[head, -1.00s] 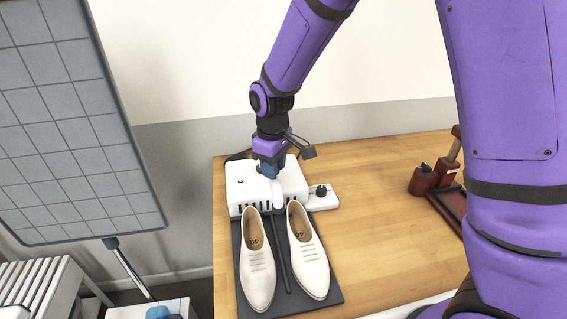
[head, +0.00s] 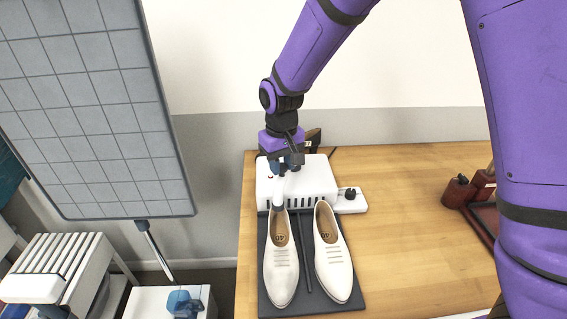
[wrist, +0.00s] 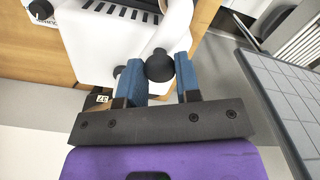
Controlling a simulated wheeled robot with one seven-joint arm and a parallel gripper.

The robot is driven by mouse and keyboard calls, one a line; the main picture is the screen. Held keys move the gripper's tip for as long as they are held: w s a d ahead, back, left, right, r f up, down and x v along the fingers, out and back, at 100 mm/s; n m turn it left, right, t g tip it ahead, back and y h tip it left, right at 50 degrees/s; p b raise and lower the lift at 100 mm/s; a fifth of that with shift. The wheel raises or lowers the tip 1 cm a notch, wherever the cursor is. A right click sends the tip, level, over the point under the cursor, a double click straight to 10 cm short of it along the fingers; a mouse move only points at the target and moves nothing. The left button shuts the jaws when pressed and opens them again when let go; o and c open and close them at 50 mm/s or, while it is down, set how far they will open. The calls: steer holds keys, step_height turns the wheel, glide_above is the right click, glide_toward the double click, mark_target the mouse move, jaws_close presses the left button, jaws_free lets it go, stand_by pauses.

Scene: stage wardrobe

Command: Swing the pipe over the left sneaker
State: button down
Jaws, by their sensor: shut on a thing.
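The white pipe (head: 278,193) comes forward from the white dryer unit (head: 312,178), its lower end at the heel opening of the left sneaker (head: 281,268). I cannot tell the exact gap between pipe and shoe. My gripper (head: 286,166) is above the unit, shut on the pipe's dark round knob. In the wrist view the blue fingers of my gripper (wrist: 160,75) flank the knob (wrist: 158,66), with the white pipe (wrist: 172,30) beyond.
The matching right sneaker (head: 332,258) stands beside the left one, a dark bar (head: 304,255) between them. A white control box with a black dial (head: 351,198) is at the unit's right. A grey grid panel (head: 100,110) stands left.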

steer(key=shift+a+r, duration=0.1)
steer(key=shift+a, duration=0.05)
steer(key=c, duration=0.8)
jaws_free()
step_height(320, 180, up, 11)
